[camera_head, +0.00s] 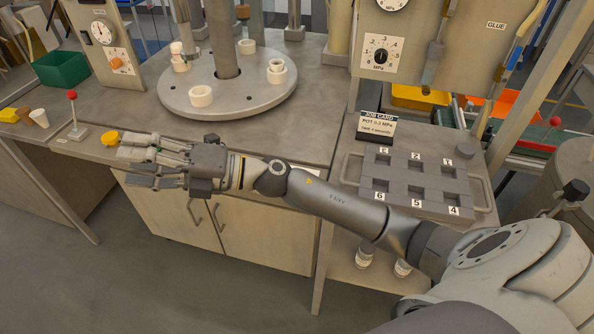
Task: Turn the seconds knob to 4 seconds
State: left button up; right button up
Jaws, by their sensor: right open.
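On the upright panel at the back left, an orange knob (117,63) sits on a white scale plate below a round gauge (102,33). The scale marks are too small to read, so I cannot tell the knob's setting. A black knob (381,56) on the right panel has a scale marked MPa. The job card (375,130) reads "POT 0.3 MPa" above a smaller line that seems to mention 4 seconds. My right gripper (138,162) is open and empty over the bench's front edge, in front of the orange knob and well apart from it. My left gripper is out of view.
A round turntable (228,100) with white rings stands right of the orange knob. A red-ball lever (73,110), a yellow button (110,138), cups and a green bin (61,69) are at left. A grey numbered tray (410,205) lies right.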

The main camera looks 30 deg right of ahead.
jog(key=d+f+n+g+h, duration=0.8)
jog(key=f+n+g+h, duration=0.1)
jog(key=f+n, duration=0.2)
jog(key=d+m+g+h, duration=0.15)
jog(key=d+h, duration=0.85)
jog(key=d, duration=1.3)
notch_tip(320, 180, down, 9)
jog(key=shift+s+a+f+p, duration=0.1)
jog(key=shift+f+p, duration=0.1)
jog(key=shift+p, duration=0.25)
jog(key=c, duration=1)
jog(key=shift+c, duration=0.2)
